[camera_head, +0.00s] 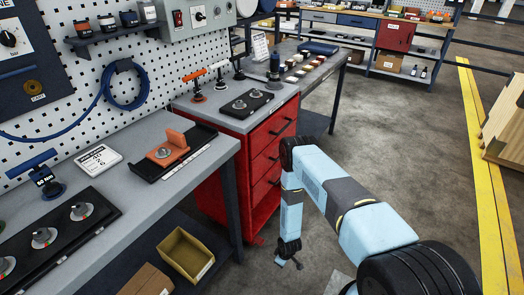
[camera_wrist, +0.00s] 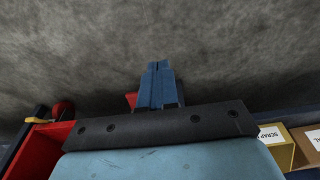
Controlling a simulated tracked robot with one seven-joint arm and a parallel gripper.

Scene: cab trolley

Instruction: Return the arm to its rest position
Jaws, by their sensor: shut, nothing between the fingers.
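My arm shows in light blue and dark grey in the head view, reaching from the lower right and bent down in front of the red drawer cabinet (camera_head: 228,162). My gripper (camera_head: 292,262) hangs low over the grey floor, to the right of the workbench. In the wrist view my gripper (camera_wrist: 159,66) shows as two blue fingers side by side, closed together. Nothing is between the fingers. Bare floor shows beyond the fingertips.
A grey workbench (camera_head: 127,190) stands at left, with an orange block (camera_head: 167,152) in a black tray. A yellow bin (camera_head: 187,254) and cardboard box (camera_head: 146,281) sit on its lower shelf. Wooden crate (camera_head: 507,125) stands at right. Open floor (camera_head: 420,125) lies between.

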